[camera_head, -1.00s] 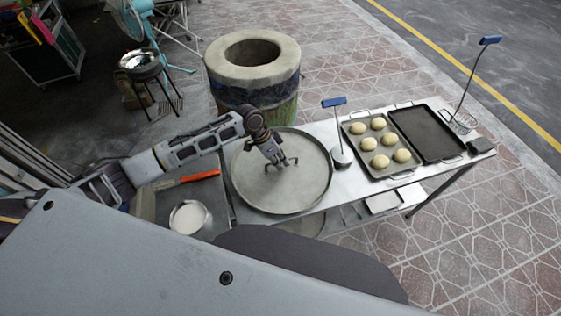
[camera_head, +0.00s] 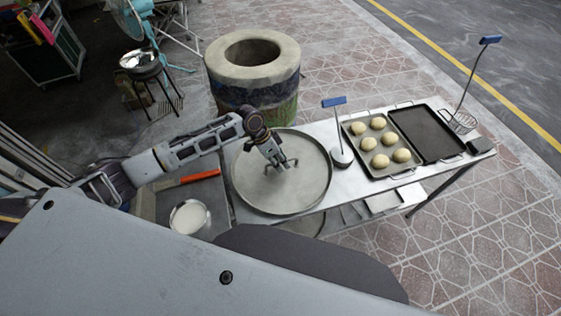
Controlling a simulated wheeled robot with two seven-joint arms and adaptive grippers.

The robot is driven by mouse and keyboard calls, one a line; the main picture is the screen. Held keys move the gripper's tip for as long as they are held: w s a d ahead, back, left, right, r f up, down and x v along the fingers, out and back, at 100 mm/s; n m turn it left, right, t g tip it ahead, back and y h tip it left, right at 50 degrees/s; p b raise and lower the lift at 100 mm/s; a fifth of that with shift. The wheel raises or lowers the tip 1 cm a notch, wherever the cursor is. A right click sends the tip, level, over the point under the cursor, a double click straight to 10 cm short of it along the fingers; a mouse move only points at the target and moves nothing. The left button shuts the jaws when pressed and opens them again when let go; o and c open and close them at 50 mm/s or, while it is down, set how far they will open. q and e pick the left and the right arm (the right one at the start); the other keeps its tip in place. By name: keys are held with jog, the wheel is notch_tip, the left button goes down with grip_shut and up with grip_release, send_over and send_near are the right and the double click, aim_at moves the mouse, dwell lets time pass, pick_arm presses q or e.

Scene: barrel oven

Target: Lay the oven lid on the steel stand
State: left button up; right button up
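The oven lid (camera_head: 258,193) is a large round grey metal disc with a raised rim. It appears to lie flat over the middle of the steel table (camera_head: 348,182), overhanging its edges. My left gripper (camera_head: 283,165) is over the lid's middle, pointing down, with its dark fingers spread apart. I cannot make out a separate steel stand; whatever is directly under the lid is hidden. My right gripper is not in view.
A tray of round buns (camera_head: 380,145), a dark empty tray (camera_head: 427,135) and a blue-topped tool (camera_head: 335,102) are right of the lid. A white bowl (camera_head: 189,217) and an orange-handled tool (camera_head: 200,176) are left. A black-legged stand with a bowl (camera_head: 140,60) is behind left.

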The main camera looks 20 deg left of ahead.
pick_arm(q)
jog(key=v, duration=1.1)
jog(key=shift+r, duration=0.35)
jog(key=shift+s+a, duration=0.1)
jog(key=shift+a, duration=0.05)
jog(key=shift+f, duration=0.1)
